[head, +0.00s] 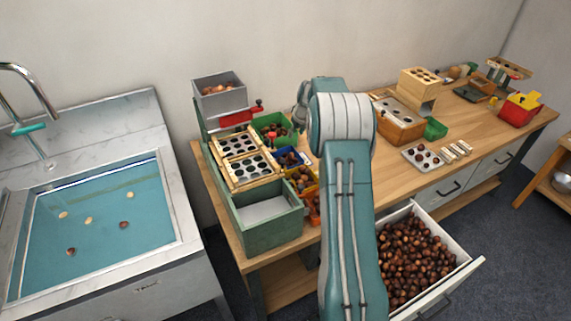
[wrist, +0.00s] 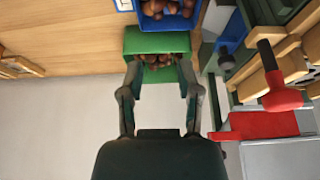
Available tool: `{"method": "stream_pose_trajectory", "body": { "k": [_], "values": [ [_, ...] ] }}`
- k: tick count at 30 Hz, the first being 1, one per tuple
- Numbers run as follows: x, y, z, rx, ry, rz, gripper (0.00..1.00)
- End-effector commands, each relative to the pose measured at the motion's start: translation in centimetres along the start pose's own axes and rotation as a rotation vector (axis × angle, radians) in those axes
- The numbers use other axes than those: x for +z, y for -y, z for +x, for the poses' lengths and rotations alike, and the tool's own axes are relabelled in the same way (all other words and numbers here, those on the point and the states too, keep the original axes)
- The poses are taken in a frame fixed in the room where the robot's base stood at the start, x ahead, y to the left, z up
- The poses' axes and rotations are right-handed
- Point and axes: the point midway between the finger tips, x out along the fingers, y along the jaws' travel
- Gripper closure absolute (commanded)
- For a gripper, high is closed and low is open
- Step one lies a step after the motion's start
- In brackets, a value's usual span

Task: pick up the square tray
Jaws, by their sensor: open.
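A small square grey tray (head: 422,158) with round pockets, some holding chestnuts, lies flat on the wooden bench (head: 385,185), right of my arm in the head view. Two other pale square plates with dark holes, an upper one (head: 237,145) and a lower one (head: 250,169), sit in a wooden frame at the left; I cannot tell which piece the task means. My gripper (wrist: 158,72) is open and empty in the wrist view, its fingers in front of a green bin (wrist: 157,41). In the head view my gripper (head: 301,106) is partly hidden by my arm, away from the grey tray.
Green (head: 268,122), blue (head: 287,157) and yellow bins stand left of my arm. A red handle (wrist: 282,97) is right of my gripper. An open drawer (head: 470,266) of chestnuts juts out at the front. Wooden boxes (head: 398,120) stand behind the grey tray. A sink is at far left.

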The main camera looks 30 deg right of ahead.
Motion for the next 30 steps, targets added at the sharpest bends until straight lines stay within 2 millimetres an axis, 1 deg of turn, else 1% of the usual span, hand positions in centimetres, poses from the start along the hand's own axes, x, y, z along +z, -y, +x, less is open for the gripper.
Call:
{"method": "stream_pose_trajectory", "body": {
  "k": [1, 3, 6, 9, 13, 19, 22, 26, 30],
  "values": [
    [0.4, -1.1, 1.7, 0.000, 0.004, 0.005, 0.56],
    [0.8, -2.3, 3.4, 0.000, 0.005, 0.009, 0.56],
    [1.2, -3.5, 5.0, 0.002, 0.005, 0.009, 0.56],
    [1.5, -4.1, 5.8, 0.002, 0.005, 0.010, 0.56],
    [1.6, -4.2, 7.2, 0.002, 0.006, 0.009, 0.56],
    [1.5, -4.1, 10.4, 0.002, 0.006, 0.009, 0.56],
    [1.5, -4.1, 11.3, 0.002, 0.005, 0.009, 0.56],
    [1.4, -4.1, 11.9, 0.002, 0.004, 0.009, 0.56],
    [1.4, -3.9, 13.8, 0.001, 0.006, 0.009, 0.56]
  ]
}}
